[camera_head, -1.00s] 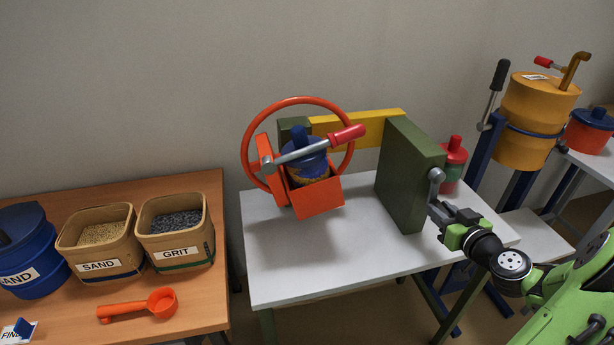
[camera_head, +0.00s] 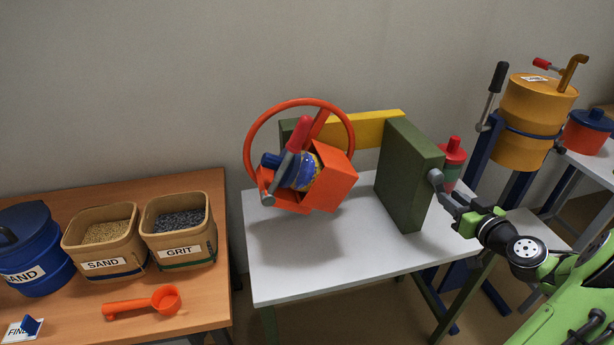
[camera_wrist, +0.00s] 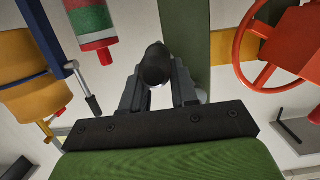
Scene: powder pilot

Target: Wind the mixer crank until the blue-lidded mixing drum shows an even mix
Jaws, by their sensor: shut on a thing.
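The blue-lidded mixing drum (camera_head: 301,172) is clamped in an orange cradle (camera_head: 335,183) on the mixer. It lies tilted, its lid toward the left, under a clamp bar with a red grip (camera_head: 299,133). A blue-and-yellow mottled band shows on its side; I cannot tell how even the mix is. The grey mixer crank (camera_head: 437,178) sits on the right face of the green post (camera_head: 408,170), its arm pointing down and right. My gripper (camera_head: 463,213) is shut on the crank's handle. In the wrist view the dark handle end (camera_wrist: 155,65) sits between my fingers.
An orange handwheel (camera_head: 253,135) stands behind the cradle. A red-lidded jar (camera_head: 453,153) stands behind the post. A yellow drum (camera_head: 535,110) on a blue stand is at right. The left table holds a sand tub (camera_head: 103,232), grit tub (camera_head: 181,220) and orange scoop (camera_head: 165,299).

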